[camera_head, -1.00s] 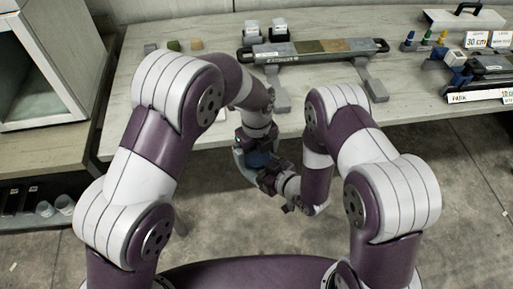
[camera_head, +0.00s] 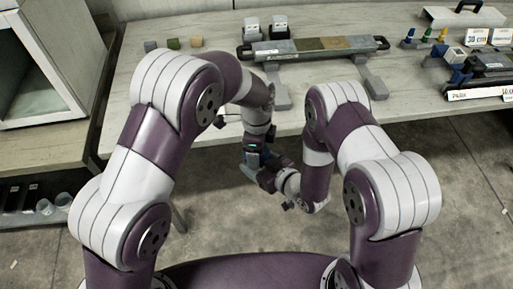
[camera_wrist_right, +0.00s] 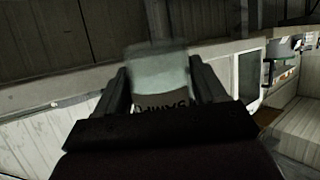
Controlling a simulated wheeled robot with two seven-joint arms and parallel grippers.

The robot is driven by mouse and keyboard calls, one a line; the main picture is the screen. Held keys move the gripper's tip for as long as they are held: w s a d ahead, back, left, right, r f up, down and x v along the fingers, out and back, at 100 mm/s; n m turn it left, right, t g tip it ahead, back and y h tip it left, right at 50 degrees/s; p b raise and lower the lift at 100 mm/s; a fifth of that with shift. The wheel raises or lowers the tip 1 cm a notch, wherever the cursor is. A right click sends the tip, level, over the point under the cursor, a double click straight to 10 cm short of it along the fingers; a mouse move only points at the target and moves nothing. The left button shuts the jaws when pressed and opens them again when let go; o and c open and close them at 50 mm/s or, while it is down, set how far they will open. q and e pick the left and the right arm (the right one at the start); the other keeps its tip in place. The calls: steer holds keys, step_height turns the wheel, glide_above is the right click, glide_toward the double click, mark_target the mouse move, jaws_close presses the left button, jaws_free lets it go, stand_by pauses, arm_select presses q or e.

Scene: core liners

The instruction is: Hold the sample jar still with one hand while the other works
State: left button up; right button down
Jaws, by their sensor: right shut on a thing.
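In the right wrist view the sample jar (camera_wrist_right: 158,72) is a pale, cloudy vessel with a dark-lettered band. It sits between the two dark fingers of my right gripper (camera_wrist_right: 163,92), which is shut on it. In the head view my right gripper (camera_head: 268,174) is small and dark, in front of the bench's near edge. My left gripper (camera_head: 254,150) hangs close by, just above it. The two overlap there, so I cannot tell whether they touch, nor whether the left fingers are open or shut. The jar is not clearly visible in the head view.
The bench (camera_head: 190,80) lies behind both arms. A labelled tray (camera_head: 478,72) is at the right.

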arm_select(q)
steer(key=shift+r, duration=0.2)
stand_by(0.4)
steer(key=shift+r, duration=0.9)
